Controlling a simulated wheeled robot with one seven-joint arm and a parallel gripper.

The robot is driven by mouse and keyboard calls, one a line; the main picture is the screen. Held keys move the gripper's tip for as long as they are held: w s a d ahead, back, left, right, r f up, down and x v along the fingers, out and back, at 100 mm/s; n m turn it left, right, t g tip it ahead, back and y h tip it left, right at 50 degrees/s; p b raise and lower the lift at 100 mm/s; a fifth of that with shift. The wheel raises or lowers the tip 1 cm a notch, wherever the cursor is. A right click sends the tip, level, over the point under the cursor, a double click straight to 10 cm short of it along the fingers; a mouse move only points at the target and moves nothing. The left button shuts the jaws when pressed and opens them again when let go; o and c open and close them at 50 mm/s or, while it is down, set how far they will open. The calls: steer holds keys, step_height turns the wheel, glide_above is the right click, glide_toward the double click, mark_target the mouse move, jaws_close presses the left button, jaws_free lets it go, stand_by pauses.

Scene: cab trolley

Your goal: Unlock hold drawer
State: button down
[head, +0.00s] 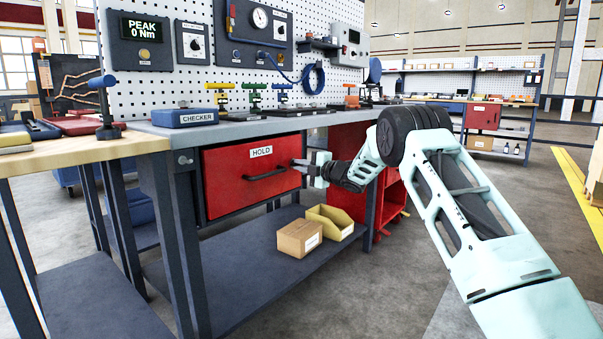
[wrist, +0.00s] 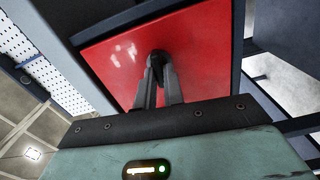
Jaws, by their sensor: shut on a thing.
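The hold drawer (head: 225,190) is a red drawer under the grey bench, with a white HOLD label (head: 261,152) and a dark bar handle (head: 266,174). It looks closed, its front level with the frame. My gripper (head: 297,163) is at the right part of this front, just beyond the handle's right end. In the wrist view, the fingers of my gripper (wrist: 159,80) are shut on a small dark part (wrist: 157,56) against the red drawer front (wrist: 112,60). The fingers hide most of that part, so its shape and whether it is turned cannot be told.
A blue CHECKER box (head: 192,118) and several coloured T-handled tools stand on the bench top. A cardboard box (head: 299,238) and a yellow bin (head: 331,222) sit on the lower shelf (head: 235,285). A red cabinet (head: 392,200) is right of the drawer. Floor in front is clear.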

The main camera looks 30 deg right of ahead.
steer(key=shift+f+n+b, duration=0.1)
steer(key=shift+n+b, duration=0.25)
steer(key=shift+n, duration=0.25)
steer(key=c, duration=1.5)
jaws_free()
steer(key=p+v, duration=0.3)
steer(key=v, duration=1.4)
steer(key=shift+s+p, duration=0.2)
steer(key=shift+p, duration=0.15)
steer(key=shift+d, duration=0.1)
